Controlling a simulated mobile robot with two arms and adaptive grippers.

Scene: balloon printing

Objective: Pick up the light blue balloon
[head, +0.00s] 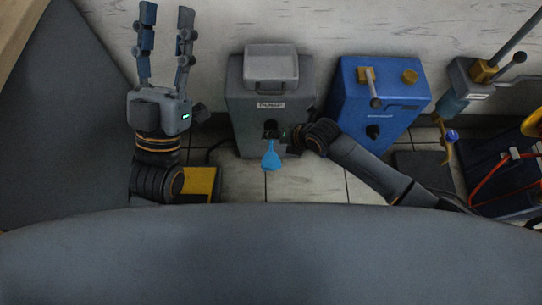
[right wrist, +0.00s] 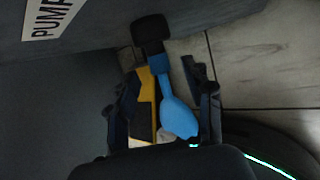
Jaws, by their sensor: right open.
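The light blue balloon (head: 271,157) hangs from the dark nozzle on the front of the grey pump (head: 240,100). In the right wrist view the balloon (right wrist: 178,112) has its neck at the black nozzle (right wrist: 150,33) and its wide part between my right gripper's fingers. My right gripper (right wrist: 165,98) is open around the balloon, with gaps visible on both sides. In the head view its fingers are small and dark beside the nozzle and hard to make out. My left gripper (head: 167,16) is open and empty, raised at the upper left, away from the balloon.
A blue machine (head: 365,105) with yellow fittings stands right of the pump. A yellow and grey pedal (head: 203,183) lies on the floor at the left and shows behind the balloon in the right wrist view. More equipment (head: 495,165) fills the far right. Tiled floor (head: 315,180) lies open below the pump.

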